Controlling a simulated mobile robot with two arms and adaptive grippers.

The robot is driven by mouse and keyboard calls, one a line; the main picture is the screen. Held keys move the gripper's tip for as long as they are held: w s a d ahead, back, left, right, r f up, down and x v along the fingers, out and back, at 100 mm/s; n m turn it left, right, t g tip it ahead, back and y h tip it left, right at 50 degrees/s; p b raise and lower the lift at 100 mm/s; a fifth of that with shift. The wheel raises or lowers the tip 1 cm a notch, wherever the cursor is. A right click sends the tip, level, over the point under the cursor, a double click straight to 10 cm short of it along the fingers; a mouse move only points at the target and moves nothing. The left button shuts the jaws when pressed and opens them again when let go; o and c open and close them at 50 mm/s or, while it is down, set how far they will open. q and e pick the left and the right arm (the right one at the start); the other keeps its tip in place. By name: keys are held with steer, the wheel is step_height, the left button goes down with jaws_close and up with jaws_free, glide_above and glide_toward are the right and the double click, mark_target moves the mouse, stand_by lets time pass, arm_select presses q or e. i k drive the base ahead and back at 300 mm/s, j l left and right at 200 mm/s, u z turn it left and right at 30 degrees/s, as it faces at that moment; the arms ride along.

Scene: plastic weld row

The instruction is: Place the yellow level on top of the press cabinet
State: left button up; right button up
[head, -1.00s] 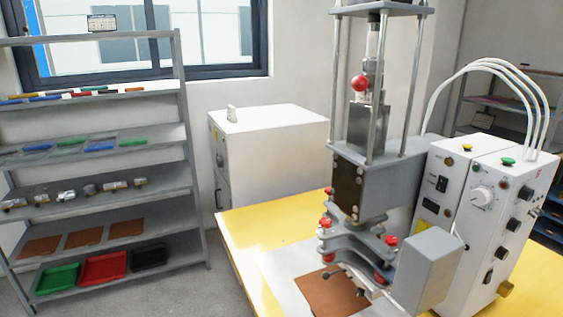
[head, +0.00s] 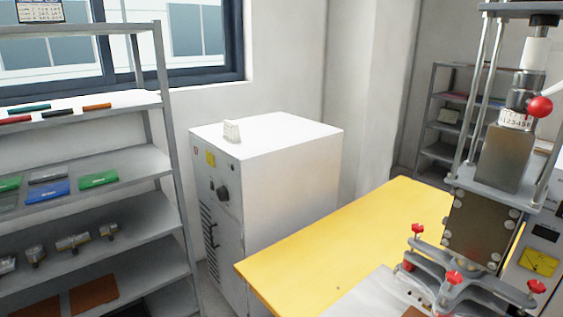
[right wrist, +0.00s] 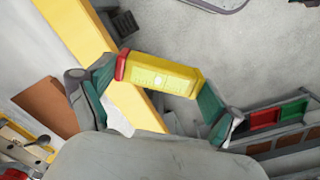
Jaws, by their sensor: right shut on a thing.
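The yellow level (right wrist: 162,75) with a red end cap shows in the right wrist view. My right gripper (right wrist: 157,82) is shut on it, with one green-padded finger at each end. The level is held in the air above the floor. A white cabinet (head: 275,190), which I take as the press cabinet, stands left of centre in the head view, beyond the yellow table. Its top is mostly bare, with a small white object (head: 231,131) near the left edge. Neither gripper shows in the head view.
A yellow table (head: 340,235) lies right of the cabinet and bears a press (head: 480,225) with red knobs. A grey shelf rack (head: 165,165) with several coloured parts stands close at the cabinet's left. In the right wrist view, the yellow table edge (right wrist: 75,25) is near the gripper.

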mark_target(244, 149)
steer(key=i+j+z, duration=0.1)
steer(key=i+j, duration=0.45)
steer(key=j, duration=0.15)
steer(key=i+j+z, duration=0.15)
steer(key=i+j, duration=0.35)
steer(key=j, duration=0.25)
steer(key=i+j+z, duration=0.15)
steer(key=j, duration=0.25)
steer(key=i+j+z, duration=0.1)
steer(key=i+j, duration=0.2)
steer(key=j, duration=0.1)
